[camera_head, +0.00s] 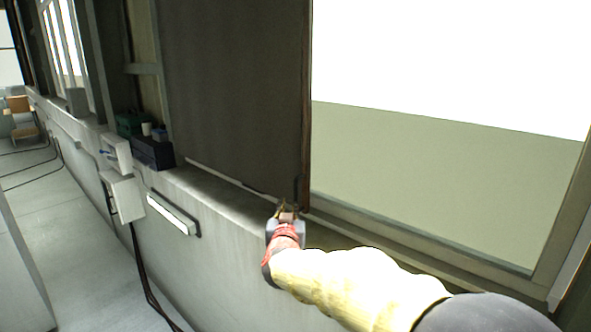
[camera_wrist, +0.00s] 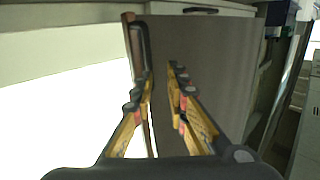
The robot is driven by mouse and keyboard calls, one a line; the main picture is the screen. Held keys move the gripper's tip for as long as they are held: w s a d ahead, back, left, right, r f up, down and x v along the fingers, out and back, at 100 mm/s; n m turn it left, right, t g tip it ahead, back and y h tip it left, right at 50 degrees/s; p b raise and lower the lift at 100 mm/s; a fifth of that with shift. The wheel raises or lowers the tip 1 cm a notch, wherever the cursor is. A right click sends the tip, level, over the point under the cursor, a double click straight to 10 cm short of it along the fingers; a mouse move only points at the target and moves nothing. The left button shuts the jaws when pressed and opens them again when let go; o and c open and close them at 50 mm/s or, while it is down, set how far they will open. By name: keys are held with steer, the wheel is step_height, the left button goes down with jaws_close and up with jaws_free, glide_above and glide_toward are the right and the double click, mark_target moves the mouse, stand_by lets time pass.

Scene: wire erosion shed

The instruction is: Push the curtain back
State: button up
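The curtain is a dark brown-grey flat panel (camera_head: 240,95) hanging over the left part of the window in the head view. Its right edge has a reddish-brown strip (camera_head: 307,110). My gripper (camera_head: 287,210) is at the curtain's lower right corner, just above the sill. In the wrist view the curtain (camera_wrist: 225,65) fills the right of centre, its edge running down beside the fingers. My gripper's fingers (camera_wrist: 160,74) are apart, with the left one by the edge strip and the right one over the panel. I cannot tell whether either finger touches it.
The uncovered window (camera_head: 440,120) is to the right, bright above and green-grey below. A pale sill (camera_head: 225,190) runs along the wall, with a dark box (camera_head: 152,152) left of the curtain. A white wall box (camera_head: 122,195), a lamp (camera_head: 172,213) and cables sit below. Grey floor is at left.

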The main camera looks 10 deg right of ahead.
mark_target(295, 191)
steer(key=w+d, duration=0.1)
steer(key=w, duration=0.2)
steer(key=w+d+h+p, duration=0.1)
steer(key=w, duration=0.2)
steer(key=w+d+r+m+h+p, duration=0.1)
steer(key=w+d, duration=0.1)
steer(key=shift+w+d, duration=0.1)
steer(key=shift+w, duration=0.3)
jaws_close()
stand_by(0.6)
